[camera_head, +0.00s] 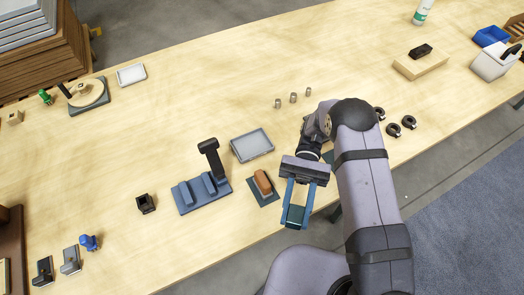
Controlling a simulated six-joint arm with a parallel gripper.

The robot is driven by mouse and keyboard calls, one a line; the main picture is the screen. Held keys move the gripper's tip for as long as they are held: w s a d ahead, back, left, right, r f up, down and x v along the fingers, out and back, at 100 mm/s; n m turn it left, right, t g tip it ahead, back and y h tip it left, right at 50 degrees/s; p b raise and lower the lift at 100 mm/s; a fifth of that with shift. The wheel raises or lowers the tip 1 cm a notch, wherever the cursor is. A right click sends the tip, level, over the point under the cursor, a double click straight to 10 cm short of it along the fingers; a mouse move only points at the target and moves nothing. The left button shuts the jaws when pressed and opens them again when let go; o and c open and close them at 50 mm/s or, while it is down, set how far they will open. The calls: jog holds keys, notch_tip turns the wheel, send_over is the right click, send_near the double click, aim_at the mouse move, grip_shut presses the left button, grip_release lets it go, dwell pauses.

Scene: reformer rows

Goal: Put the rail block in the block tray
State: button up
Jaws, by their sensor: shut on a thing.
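My gripper (295,221) is at the lower centre of the camera_head view, over the table's front edge. Its two blue fingers are shut on a dark teal block (294,213), which I take to be the rail block. The fingers hide its sides. A shallow grey tray (252,145), which looks like the block tray, lies on the table up and left of my gripper. It looks empty. The held block is apart from it.
A brown rounded block (262,182) on a dark mat lies between my gripper and the tray. A blue fixture (204,196) with a black upright stands left of it. Small metal cylinders (293,98) stand behind. The table's back middle is clear.

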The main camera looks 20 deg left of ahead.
jog(key=w+a+f+m+t+y+b, duration=0.2)
jog(key=w+a+m+y+b, duration=0.25)
jog(key=w+a+y, duration=0.2)
jog(key=w+a+f+m+t+y+b, duration=0.2)
jog(key=w+a+m+y+b, duration=0.3)
jog(key=a, duration=0.3)
jog(key=w+a+r+m+t+y+b, duration=0.1)
jog(key=w+a+m+t+y+b, duration=0.1)
jog(key=w+b, duration=0.4)
jog(key=w+a+r+m+t+y+b, duration=0.1)
jog(key=w+a+m+t+y+b, duration=0.1)
jog(key=w+b, duration=0.5)
jog(key=shift+w+a+r+m+t+y+b, duration=0.15)
jog(key=shift+w+a+m+t+y+b, duration=0.2)
jog(key=shift+a+t+y+b, duration=1.05)
jog(key=shift+h, duration=0.35)
jog(key=shift+d+f, duration=0.15)
jog(key=shift+f, duration=1.55)
jog(key=shift+d+f, duration=0.2)
jog(key=shift+f, duration=1.45)
jog(key=shift+d+f, duration=0.15)
jog(key=shift+f, duration=1.55)
jog(key=shift+b, duration=0.3)
jog(key=o, duration=1.1)
